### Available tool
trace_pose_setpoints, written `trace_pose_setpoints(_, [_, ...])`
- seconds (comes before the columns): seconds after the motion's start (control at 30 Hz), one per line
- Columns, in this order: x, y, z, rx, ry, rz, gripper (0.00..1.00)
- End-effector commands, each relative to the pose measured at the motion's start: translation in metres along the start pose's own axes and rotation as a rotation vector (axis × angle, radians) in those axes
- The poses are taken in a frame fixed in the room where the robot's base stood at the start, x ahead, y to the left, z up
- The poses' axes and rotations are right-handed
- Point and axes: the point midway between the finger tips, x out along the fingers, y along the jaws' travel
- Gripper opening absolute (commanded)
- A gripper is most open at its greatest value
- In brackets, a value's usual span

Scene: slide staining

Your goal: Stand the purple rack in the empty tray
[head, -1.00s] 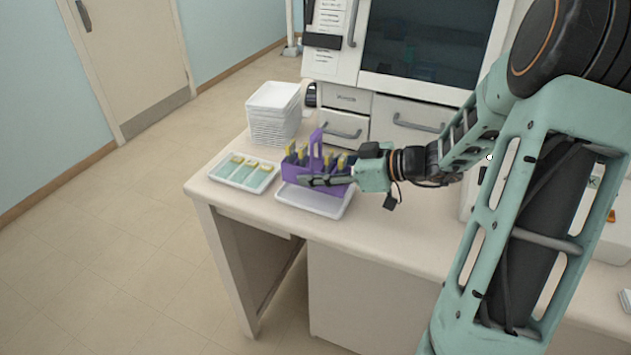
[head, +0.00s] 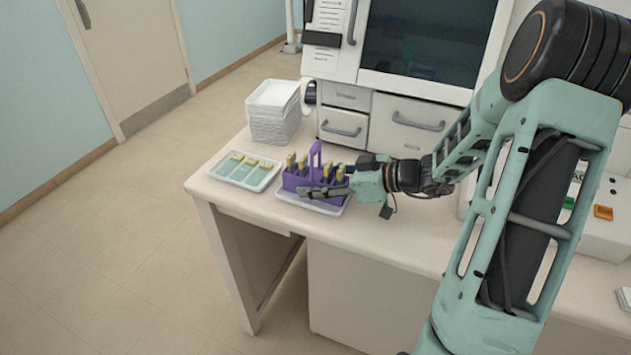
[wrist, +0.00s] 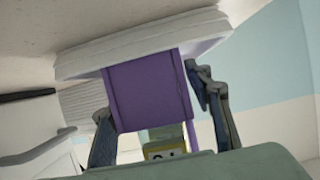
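The purple rack (head: 294,182), with an upright handle and several yellow-topped slides, is upright over the white tray (head: 318,207). In the wrist view the rack (wrist: 150,95) passes behind the near rim of the tray (wrist: 140,48), so its base is inside the rim. The base is hidden, so I cannot tell whether it touches the tray floor. My gripper (head: 328,191) reaches in from the right, with one finger along the rack's front.
A second white tray (head: 228,180) with pale green compartments and yellow-topped slides lies just left. A stack of white trays (head: 272,125) stands behind it. A cabinet with drawers (head: 407,123) stands at the back. The counter's front edge is close to the tray.

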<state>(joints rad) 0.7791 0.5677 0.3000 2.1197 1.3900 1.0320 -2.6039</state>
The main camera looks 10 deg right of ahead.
Motion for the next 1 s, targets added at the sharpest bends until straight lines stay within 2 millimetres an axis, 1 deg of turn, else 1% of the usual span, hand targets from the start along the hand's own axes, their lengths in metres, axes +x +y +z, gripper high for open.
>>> trace_pose_setpoints(0.33, [-0.001, 0.000, -0.001, 0.000, 0.000, 0.000, 0.53])
trace_pose_setpoints(0.47, [-0.005, 0.001, -0.004, -0.001, 0.000, 0.003, 0.53])
trace_pose_setpoints(0.57, [-0.024, 0.002, -0.001, -0.003, -0.001, 0.006, 0.53])
trace_pose_setpoints(0.8, [-0.078, 0.001, -0.001, -0.002, -0.001, 0.006, 0.53])
trace_pose_setpoints(0.9, [-0.096, 0.001, -0.001, -0.002, -0.001, 0.005, 0.53])
trace_pose_setpoints(1.0, [-0.110, 0.001, -0.002, -0.002, -0.001, 0.003, 0.53])
